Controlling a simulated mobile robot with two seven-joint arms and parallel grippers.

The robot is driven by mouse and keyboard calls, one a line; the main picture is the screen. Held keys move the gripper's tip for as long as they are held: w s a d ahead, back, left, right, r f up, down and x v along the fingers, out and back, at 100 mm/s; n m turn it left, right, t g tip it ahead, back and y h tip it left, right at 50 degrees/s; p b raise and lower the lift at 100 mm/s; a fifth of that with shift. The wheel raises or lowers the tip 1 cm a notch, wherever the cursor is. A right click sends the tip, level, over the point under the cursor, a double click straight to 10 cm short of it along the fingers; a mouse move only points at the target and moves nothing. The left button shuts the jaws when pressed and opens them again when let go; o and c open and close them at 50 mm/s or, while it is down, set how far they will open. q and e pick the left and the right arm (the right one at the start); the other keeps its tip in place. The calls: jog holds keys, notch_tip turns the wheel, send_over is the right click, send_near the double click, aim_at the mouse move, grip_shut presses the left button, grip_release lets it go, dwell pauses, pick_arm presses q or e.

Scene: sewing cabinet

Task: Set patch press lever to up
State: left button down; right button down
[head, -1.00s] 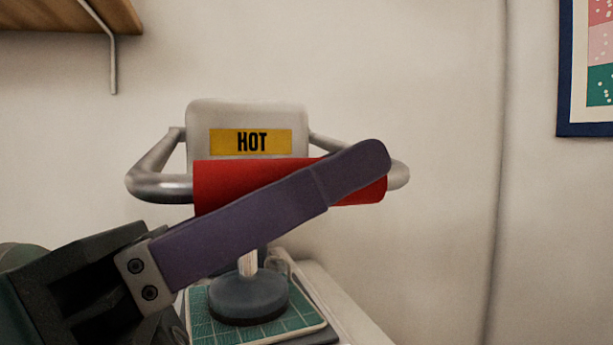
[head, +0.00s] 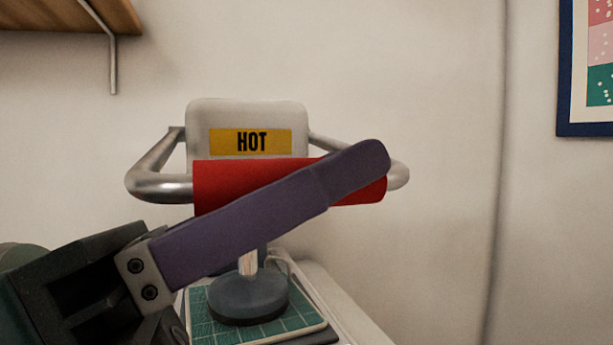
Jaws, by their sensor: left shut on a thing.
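The patch press (head: 247,113) stands in the middle of the head view, with a pale housing and a yellow HOT label. Its lever is a bent metal bar (head: 160,187) with a red grip (head: 222,172) across the front. My left gripper (head: 350,172) comes in from the lower left, and its purple finger lies slantwise across the front of the red grip. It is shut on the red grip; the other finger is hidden. The round dark press head (head: 248,296) is low, above a green gridded mat (head: 200,318). My right gripper is not in view.
A wooden shelf (head: 60,14) with a metal bracket (head: 112,60) is at the upper left. A framed picture (head: 566,120) hangs at the upper right. The wall around the press is bare. A pale surface edge (head: 335,300) runs to the lower right.

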pick_arm(q)
jog(key=shift+r+p, duration=0.5)
jog(key=shift+p, duration=0.15)
jog(key=w+a+r+n+t+y+p, duration=0.1)
jog(key=w+r+n+y+p, duration=0.2)
jog(key=r+n+p, duration=0.5)
jog(key=w+a+r+n+t+y+p, duration=0.2)
jog(key=w+r+n+p, duration=0.4)
jog(key=p, duration=1.8)
notch_tip(320, 180, up, 4)
jog(key=n+y, duration=0.1)
jog(key=n, duration=0.2)
jog(key=shift+r+t+p, duration=0.25)
jog(key=shift+t+p, duration=0.05)
jog(key=shift+p, duration=0.05)
jog(key=c, duration=0.8)
grip_release()
jog(key=shift+w, duration=0.1)
jog(key=shift+o, duration=0.7)
